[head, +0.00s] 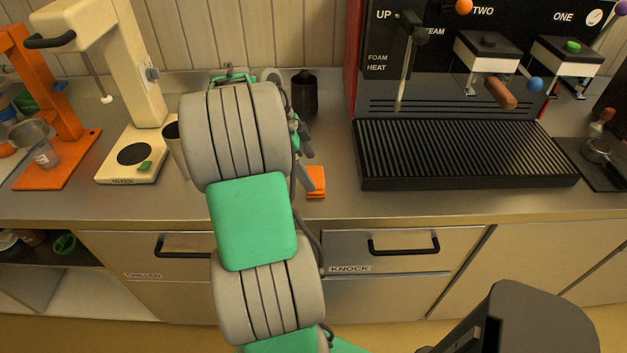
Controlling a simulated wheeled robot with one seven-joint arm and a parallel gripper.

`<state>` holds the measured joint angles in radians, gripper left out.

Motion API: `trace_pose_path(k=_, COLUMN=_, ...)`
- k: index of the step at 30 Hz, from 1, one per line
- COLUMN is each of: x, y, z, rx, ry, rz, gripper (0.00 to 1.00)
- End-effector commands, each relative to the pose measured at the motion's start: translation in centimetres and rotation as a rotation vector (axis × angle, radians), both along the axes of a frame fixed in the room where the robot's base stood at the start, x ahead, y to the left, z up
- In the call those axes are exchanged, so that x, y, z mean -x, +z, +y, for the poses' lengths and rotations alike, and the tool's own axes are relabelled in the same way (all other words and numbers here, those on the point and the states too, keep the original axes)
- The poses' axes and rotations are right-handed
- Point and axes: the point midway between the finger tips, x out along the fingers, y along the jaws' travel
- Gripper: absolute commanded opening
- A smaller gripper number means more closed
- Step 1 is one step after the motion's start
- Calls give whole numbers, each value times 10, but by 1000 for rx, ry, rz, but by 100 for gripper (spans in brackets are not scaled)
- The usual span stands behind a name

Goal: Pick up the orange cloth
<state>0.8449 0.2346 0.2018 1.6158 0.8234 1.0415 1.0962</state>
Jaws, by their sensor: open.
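The orange cloth (316,183) lies folded on the steel counter, left of the black drip grate. My arm reaches over the counter and hides much of the area to the cloth's left. My gripper (307,167) is partly hidden behind my arm. Its grey fingers show at the cloth's upper left edge, and it is open. I cannot tell whether a finger touches the cloth.
The black drip grate (460,153) of the coffee machine (430,90) stands right of the cloth. A cream mixer (130,155) and an orange stand (60,160) are at left. The counter (335,205) is clear in front.

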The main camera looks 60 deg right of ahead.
Motion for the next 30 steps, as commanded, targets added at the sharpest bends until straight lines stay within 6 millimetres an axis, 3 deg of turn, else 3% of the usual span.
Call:
trace_pose_path(k=6, x=14, y=-29, z=-5, rx=-1, ry=0, rz=0, gripper=100)
trace_pose_path(k=13, x=15, y=-31, z=-6, rx=0, ry=0, rz=-1, gripper=99)
trace_pose_path(k=30, x=15, y=-31, z=-7, rx=-1, ry=0, rz=0, gripper=53)
